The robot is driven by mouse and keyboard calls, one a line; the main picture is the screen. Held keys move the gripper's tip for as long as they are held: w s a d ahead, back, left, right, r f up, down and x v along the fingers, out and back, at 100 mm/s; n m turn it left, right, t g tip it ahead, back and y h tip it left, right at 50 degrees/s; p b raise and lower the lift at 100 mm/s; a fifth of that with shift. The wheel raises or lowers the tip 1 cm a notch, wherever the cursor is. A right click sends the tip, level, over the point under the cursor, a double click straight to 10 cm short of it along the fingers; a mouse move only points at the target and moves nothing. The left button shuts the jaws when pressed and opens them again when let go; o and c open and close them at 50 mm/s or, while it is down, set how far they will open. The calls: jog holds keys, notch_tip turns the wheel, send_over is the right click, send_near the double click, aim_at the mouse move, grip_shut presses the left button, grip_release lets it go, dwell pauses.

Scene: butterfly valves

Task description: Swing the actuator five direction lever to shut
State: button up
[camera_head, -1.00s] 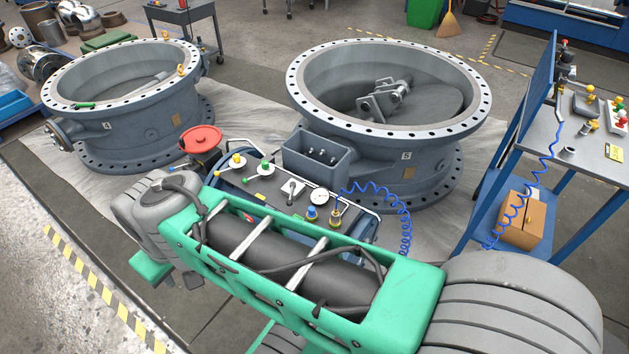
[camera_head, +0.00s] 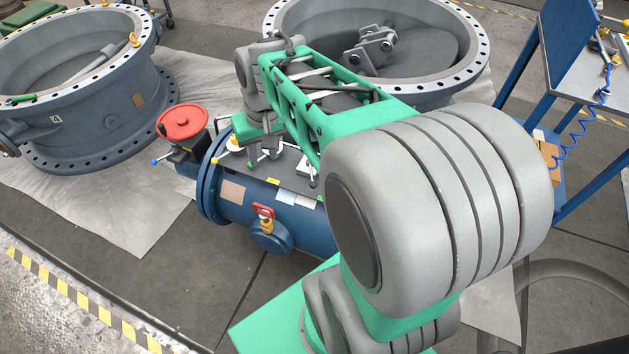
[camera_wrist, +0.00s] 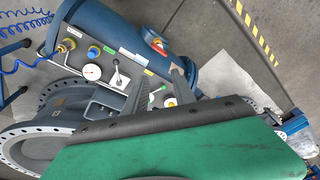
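The actuator is a blue cylinder (camera_head: 295,222) with a grey control panel, beside the right-hand valve, which carried a 5 in the earlier view. It also shows in the wrist view (camera_wrist: 190,62). A small lever on a pale block, which looks like the direction lever (camera_wrist: 116,75), stands on the panel between the gauge (camera_wrist: 91,72) and my gripper. My gripper (camera_wrist: 160,84) is open above the panel, its two grey fingers apart with nothing held. The lever is left of the fingers in the wrist view, apart from them. In the head view my gripper (camera_head: 264,145) points down at the panel; my arm hides part of it.
A red handwheel (camera_head: 183,122) stands at the actuator's left end, and a red-handled valve (camera_head: 264,211) on its side. Green and yellow knobs sit close to my fingers. The large valve body (camera_head: 450,90) is behind; another (camera_head: 85,90) is at left. A blue bench (camera_head: 590,70) is at right.

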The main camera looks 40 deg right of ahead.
jog(key=w+d+f+m+b, duration=0.1)
jog(key=w+d+f+b, duration=0.15)
jog(key=d+f, duration=0.35)
jog(key=w+d+f+m+b, duration=0.1)
jog(key=w+d+f+b, duration=0.15)
jog(key=d+f, duration=0.35)
jog(key=m+g+y+b, duration=0.1)
jog(key=m+b, duration=0.1)
jog(key=b, duration=0.1)
send_near(312, 177)
jog(key=f, duration=0.4)
jog(key=f+b, duration=0.1)
jog(key=f, duration=0.3)
jog(key=shift+w+a+f, duration=0.3)
jog(key=shift+w+a, duration=0.1)
jog(key=shift+c, duration=0.4)
grip_shut()
